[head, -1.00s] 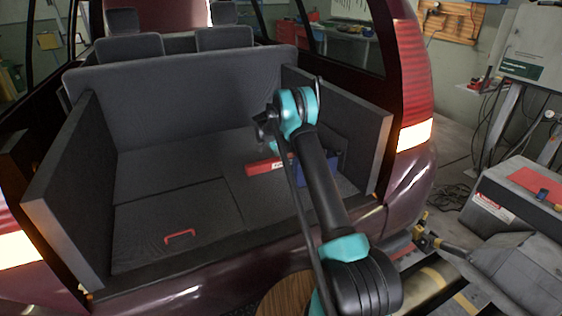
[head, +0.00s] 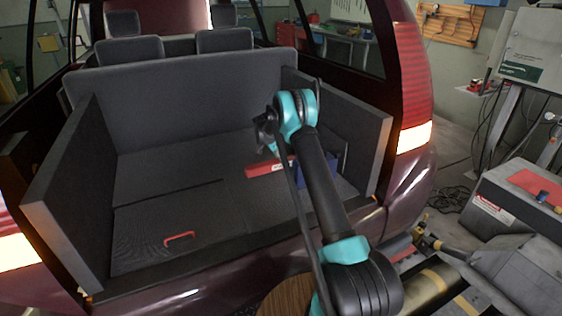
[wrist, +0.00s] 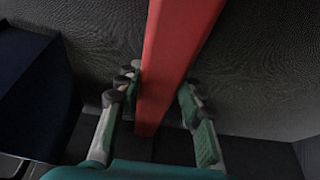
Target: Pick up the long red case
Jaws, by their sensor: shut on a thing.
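The long red case (head: 262,170) lies in the car's open boot, on the dark floor towards the right. In the wrist view the red case (wrist: 175,60) runs from the top edge down between the fingers. My gripper (wrist: 160,97) is shut on it, with one finger at each side. In the head view my gripper (head: 268,138) is partly hidden by my own wrist, and my arm covers part of the case. I cannot tell whether the case is clear of the floor.
A dark blue box (head: 318,172) stands just right of the case, and also shows in the wrist view (wrist: 30,85). The boot side walls (head: 350,125) and seat back (head: 190,85) enclose the space. A red handle (head: 179,236) lies on the floor at left.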

